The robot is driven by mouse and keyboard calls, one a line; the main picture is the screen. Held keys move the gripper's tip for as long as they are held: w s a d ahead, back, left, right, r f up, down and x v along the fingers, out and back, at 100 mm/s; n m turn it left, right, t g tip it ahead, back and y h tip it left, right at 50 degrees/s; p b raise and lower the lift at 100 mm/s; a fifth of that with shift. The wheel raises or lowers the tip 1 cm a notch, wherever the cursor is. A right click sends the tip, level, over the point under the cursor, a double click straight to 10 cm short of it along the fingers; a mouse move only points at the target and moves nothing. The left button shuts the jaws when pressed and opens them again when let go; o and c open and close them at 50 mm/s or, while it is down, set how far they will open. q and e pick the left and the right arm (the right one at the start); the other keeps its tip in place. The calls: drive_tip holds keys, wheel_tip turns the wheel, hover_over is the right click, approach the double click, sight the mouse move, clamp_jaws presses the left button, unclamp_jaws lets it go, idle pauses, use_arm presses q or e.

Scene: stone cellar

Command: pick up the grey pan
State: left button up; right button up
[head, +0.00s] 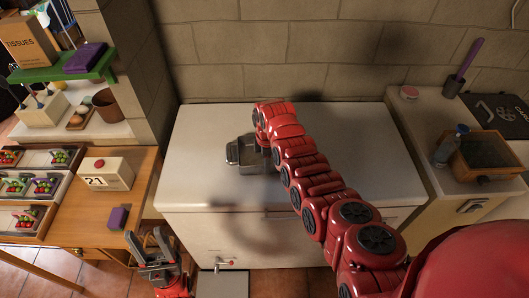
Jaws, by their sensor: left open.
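The grey pan (247,168) is a small rectangular vessel with a handle at its left end. It sits on the white top of the counter (190,170), left of its middle. My right arm reaches across the counter from the lower right. Its wrist end, with the right gripper (265,146), is over the pan's right side and hides part of it. The right fingers are too hidden to tell whether they grip the pan. My left gripper (157,247) is open and empty, low in front of the counter's left front corner, apart from the pan.
A wooden desk (75,228) at left holds a calendar box (105,174), a purple block (118,217) and trays of small fruit-like items. At right, a side counter (425,172) bears a wooden-rimmed basin (488,154) and a bottle (450,146). The stone wall closes the back.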

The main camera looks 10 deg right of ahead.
drive_tip(key=shift+f, duration=0.65)
drive_tip(key=shift+c, duration=0.3)
clamp_jaws()
idle(0.8)
